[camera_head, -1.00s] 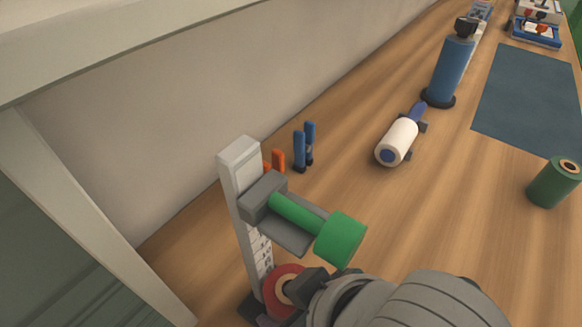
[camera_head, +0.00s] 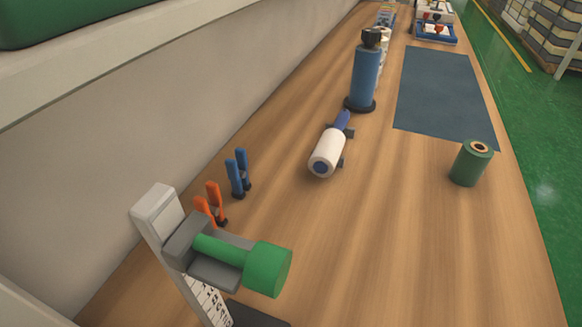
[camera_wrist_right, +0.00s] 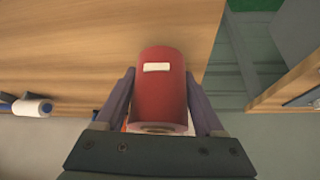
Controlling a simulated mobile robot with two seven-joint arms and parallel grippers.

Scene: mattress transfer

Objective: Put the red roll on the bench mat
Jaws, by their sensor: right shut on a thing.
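The red roll (camera_wrist_right: 163,85) shows in the right wrist view, with a small white label on its side. My right gripper (camera_wrist_right: 162,100) is shut on it, one finger on each side. Wooden bench top and floor show behind the roll. The roll and my right gripper are out of the head view. The bench mat (camera_head: 440,92) is a flat dark blue rectangle on the far right part of the bench, and its surface is bare. My left gripper is in neither current view.
A green roll (camera_head: 471,163) stands near the mat's front right corner. A white roll (camera_head: 327,153) lies on the bench, with a blue cylinder (camera_head: 365,80) upright behind it. A grey stand with a green-handled part (camera_head: 245,262) is at front left, beside orange and blue pliers (camera_head: 238,174).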

